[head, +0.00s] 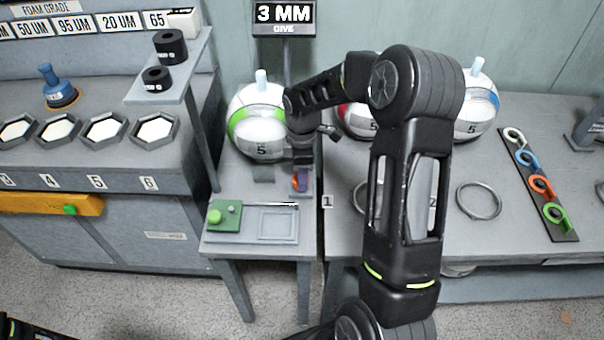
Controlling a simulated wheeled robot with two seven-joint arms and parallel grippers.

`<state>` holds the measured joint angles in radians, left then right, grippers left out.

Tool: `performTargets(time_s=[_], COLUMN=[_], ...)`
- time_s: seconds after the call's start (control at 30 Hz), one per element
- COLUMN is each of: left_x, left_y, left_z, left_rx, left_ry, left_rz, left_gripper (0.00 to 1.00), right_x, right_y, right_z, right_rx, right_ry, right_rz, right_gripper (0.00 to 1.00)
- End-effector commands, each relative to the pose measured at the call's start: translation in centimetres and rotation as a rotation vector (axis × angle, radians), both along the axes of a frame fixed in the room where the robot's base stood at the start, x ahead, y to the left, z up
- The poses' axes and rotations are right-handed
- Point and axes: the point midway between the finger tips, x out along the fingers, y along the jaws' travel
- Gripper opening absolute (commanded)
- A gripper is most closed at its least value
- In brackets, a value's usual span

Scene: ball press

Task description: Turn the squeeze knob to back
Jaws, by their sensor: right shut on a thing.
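A ball with a green band (258,122), marked 5, sits on the small grey stand (222,180) under the "3 MM GIVE" sign (284,12). My right gripper (302,168) reaches down just right of this ball. It is shut on a small orange and purple piece (301,182), which looks like the squeeze knob. The fingers and wrist hide most of it, so which way it points cannot be told. Part of my left arm shows at the bottom left corner; its gripper is out of view.
A green panel with a round green button (215,216) and a shallow square tray (278,224) are at the stand's front. More balls (476,105), a metal ring (479,200) and a rack of coloured rings (538,185) are on the right table. Hexagonal trays (155,129) line the left bench.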

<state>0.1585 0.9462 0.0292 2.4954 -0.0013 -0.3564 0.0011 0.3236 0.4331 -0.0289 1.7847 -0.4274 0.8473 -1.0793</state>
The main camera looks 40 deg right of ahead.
Motion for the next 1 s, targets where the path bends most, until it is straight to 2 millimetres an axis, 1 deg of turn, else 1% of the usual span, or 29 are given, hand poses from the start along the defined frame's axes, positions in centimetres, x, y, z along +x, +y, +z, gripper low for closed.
performTargets(time_s=[0.1,0.33,0.83,0.87,1.0], left_x=[-0.01,0.0,-0.01,-0.01,0.0], left_y=[0.0,0.0,0.0,0.0,0.0], left_z=[0.11,0.18,0.19,0.19,0.19], left_rx=[0.0,0.0,0.0,0.0,0.0], left_ry=[0.0,0.0,0.0,0.0,0.0], left_rz=[0.0,0.0,0.0,0.0,0.0], left_gripper=[0.28,0.28,0.28,0.28,0.28], right_x=[0.12,0.15,0.17,0.17,0.15], right_y=[-0.04,-0.05,-0.05,-0.05,-0.05], right_z=[0.1,0.08,0.08,0.08,0.06], right_rx=[0.0,-0.001,-0.002,-0.002,-0.001], right_ry=[-0.002,-0.003,-0.003,-0.003,-0.002], right_rz=[0.076,0.17,0.197,0.197,0.196], right_gripper=[0.0,0.0,0.0,0.41,0.53])
